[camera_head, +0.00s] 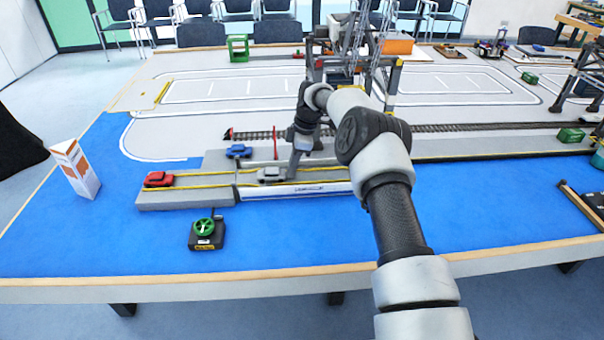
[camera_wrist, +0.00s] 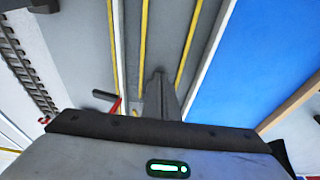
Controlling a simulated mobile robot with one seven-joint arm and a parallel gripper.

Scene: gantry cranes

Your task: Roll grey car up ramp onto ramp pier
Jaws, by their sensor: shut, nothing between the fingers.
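The small grey car (camera_head: 271,175) stands in the yellow-lined lane near the left end of a long grey deck with a white front side (camera_head: 290,194). A lower grey block (camera_head: 185,200) adjoins it on the left and carries a red car (camera_head: 158,180). I cannot tell clearly which section is the ramp and which the ramp pier. My gripper (camera_head: 294,172) points down just right of the grey car, shut and empty; I cannot tell if it touches the car. In the wrist view its closed fingers (camera_wrist: 158,82) are over the lane between yellow lines, and the grey car does not show.
A blue car (camera_head: 238,151) stands behind the grey car. A thin red barrier pole (camera_head: 275,143) rises beside my gripper. Rails (camera_head: 450,127) run behind. A black box with a green handwheel (camera_head: 205,232) is in front on the blue surface, which is otherwise mostly clear there.

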